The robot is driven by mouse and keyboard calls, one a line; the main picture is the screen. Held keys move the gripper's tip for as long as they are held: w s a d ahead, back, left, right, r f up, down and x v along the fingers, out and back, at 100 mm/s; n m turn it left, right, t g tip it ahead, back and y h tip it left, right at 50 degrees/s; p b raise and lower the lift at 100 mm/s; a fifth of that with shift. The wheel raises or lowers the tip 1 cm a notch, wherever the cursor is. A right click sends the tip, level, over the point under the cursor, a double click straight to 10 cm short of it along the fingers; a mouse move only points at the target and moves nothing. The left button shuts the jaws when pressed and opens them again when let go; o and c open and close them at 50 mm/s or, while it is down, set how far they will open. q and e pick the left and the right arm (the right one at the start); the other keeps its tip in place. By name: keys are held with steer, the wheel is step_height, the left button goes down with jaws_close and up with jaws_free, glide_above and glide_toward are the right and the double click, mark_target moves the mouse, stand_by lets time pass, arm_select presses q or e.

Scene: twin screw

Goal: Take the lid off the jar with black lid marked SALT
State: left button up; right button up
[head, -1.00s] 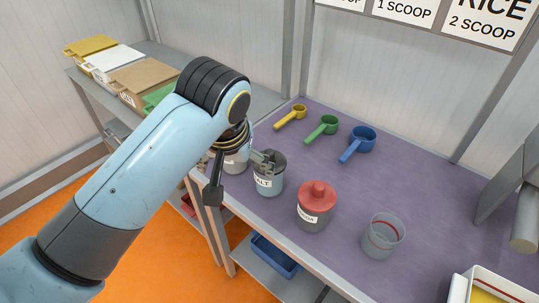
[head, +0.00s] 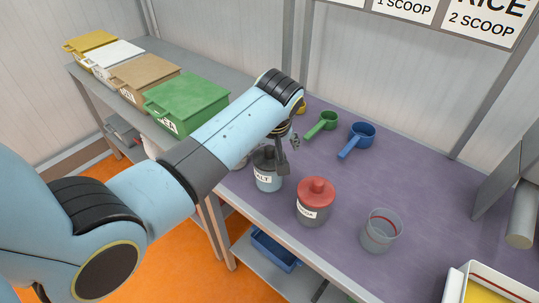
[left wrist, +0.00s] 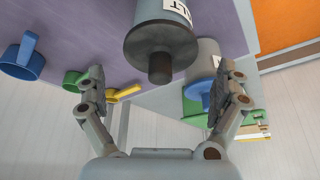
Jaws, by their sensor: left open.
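The SALT jar (head: 268,182) stands upright on the purple bench top, its label facing the head camera. Its black lid (head: 262,157) is on it, partly hidden by my gripper in the head view. In the left wrist view the dark lid (left wrist: 160,42) and its central knob (left wrist: 160,68) face the camera, with part of the label showing above. My left gripper (head: 289,153) is at the jar's upper right, above the bench. In the left wrist view its spread fingers (left wrist: 165,92) are empty, and the knob lies between and beyond them. My right gripper is not in view.
A red-lidded jar (head: 314,205) stands close on the right, then a clear beaker (head: 381,231). A blue-lidded jar (left wrist: 200,86) is close by in the left wrist view. Green (head: 322,124) and blue (head: 360,138) scoops lie behind. The bench's right middle is clear.

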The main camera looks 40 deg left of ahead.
arm_select(q)
steer(key=x, duration=0.2)
steer(key=shift+w+a+f, duration=0.1)
steer(key=shift+f, duration=0.1)
steer(key=c, duration=1)
steer(key=shift+r, duration=0.1)
